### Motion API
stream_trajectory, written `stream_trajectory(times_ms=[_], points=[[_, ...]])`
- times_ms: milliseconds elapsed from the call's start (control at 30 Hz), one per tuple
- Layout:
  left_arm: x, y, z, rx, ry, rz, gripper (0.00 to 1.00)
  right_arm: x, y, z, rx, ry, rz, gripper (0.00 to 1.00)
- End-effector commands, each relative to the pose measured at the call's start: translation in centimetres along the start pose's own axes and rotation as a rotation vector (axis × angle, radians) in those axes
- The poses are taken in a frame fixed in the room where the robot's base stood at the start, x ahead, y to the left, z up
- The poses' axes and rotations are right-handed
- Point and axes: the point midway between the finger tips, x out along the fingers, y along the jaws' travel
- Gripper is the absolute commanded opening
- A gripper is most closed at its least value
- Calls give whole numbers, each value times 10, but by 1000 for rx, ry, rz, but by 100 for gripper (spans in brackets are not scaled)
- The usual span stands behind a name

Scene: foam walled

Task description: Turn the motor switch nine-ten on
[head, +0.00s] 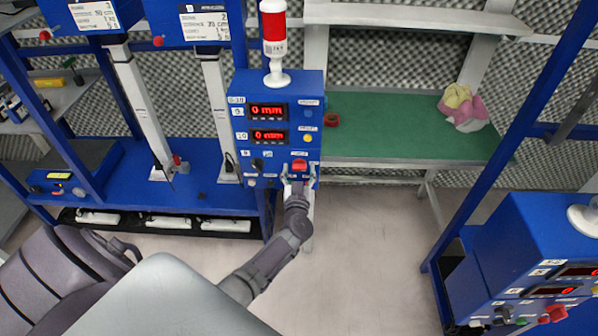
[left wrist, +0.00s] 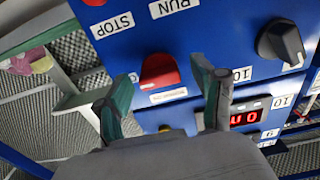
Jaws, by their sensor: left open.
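The blue control box (head: 276,120) marked 9-10 stands in the middle of the head view. A red switch (head: 299,165) is low on its right side; it also shows close up in the left wrist view (left wrist: 159,72), beside a small label I cannot read. I take it as the motor switch; its on or off state is unclear. My left gripper (head: 298,183) is open just below and in front of it. In the left wrist view, its green-edged fingers lie on either side of the red switch, and contact cannot be told. My right gripper is not in view.
A black knob (left wrist: 283,44) with 9 and 10 labels sits on the same panel. STOP and RUN labels are near the red switch. A red-and-white beacon (head: 274,35) tops the box. A green bench (head: 400,125) is behind right; another blue box (head: 530,245) stands front right.

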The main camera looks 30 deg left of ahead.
Motion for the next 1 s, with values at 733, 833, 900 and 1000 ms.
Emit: stream_trajectory(times_ms=[733,833,900,1000], points=[[0,0,0,-17,0,0,9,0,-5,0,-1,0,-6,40],[0,0,0,-47,0,-1,9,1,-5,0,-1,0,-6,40],[-1,0,0,-79,0,-1,9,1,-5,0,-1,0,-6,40],[-1,0,0,-141,-1,0,9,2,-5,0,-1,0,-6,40]])
